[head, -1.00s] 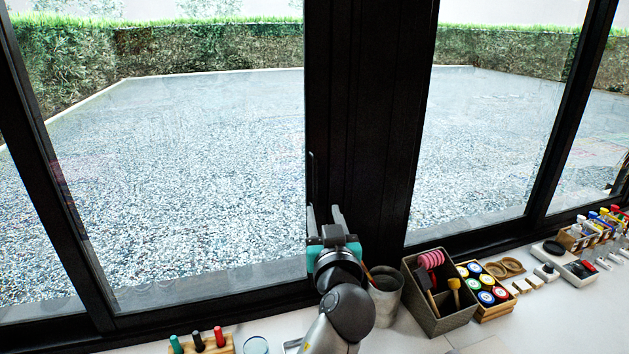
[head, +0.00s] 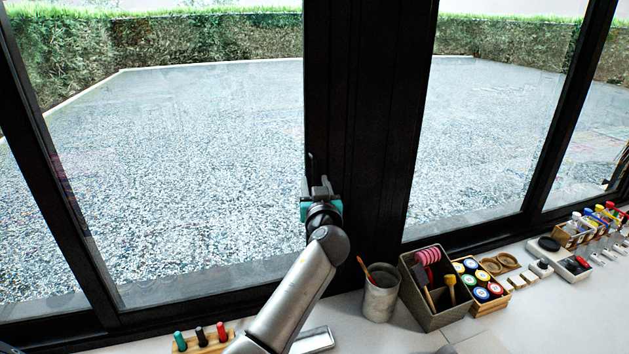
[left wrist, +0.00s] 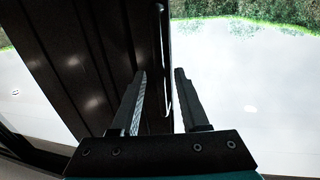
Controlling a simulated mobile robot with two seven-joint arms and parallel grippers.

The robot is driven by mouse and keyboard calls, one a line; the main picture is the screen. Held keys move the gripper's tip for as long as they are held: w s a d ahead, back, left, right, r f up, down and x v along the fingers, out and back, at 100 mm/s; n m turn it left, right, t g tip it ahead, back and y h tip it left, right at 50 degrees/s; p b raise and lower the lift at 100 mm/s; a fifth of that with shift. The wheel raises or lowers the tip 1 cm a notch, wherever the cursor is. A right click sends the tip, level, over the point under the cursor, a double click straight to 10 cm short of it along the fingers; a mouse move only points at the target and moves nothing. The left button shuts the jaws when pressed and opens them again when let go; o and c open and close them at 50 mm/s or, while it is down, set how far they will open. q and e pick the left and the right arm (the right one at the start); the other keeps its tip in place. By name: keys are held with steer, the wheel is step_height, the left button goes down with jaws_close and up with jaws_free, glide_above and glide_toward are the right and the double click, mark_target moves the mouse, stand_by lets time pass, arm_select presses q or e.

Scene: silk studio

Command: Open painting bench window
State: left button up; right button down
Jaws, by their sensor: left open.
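The window has large glass panes (head: 190,190) in black frames, with a wide dark post (head: 370,130) between the left and right panes. A thin upright handle (head: 310,168) stands by the post's left edge, beside the left pane. My left gripper (head: 318,184) is raised in front of the post at the handle's lower part. In the left wrist view its two fingers (left wrist: 161,88) are open, and the handle (left wrist: 166,60) appears between them in the picture. I cannot tell whether either finger touches it. My right gripper is not in view.
A white bench runs below the window. On it are a grey cup with a brush (head: 381,297), a divided box (head: 432,300), a paint-jar crate (head: 480,280), a wooden rack with several tools (head: 205,341) and a metal tray (head: 312,340). The space above the bench is mostly clear.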

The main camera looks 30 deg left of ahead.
arm_select(q)
steer(key=shift+w+a, duration=0.3)
steer(key=shift+c, duration=0.4)
jaws_close()
stand_by(1.0)
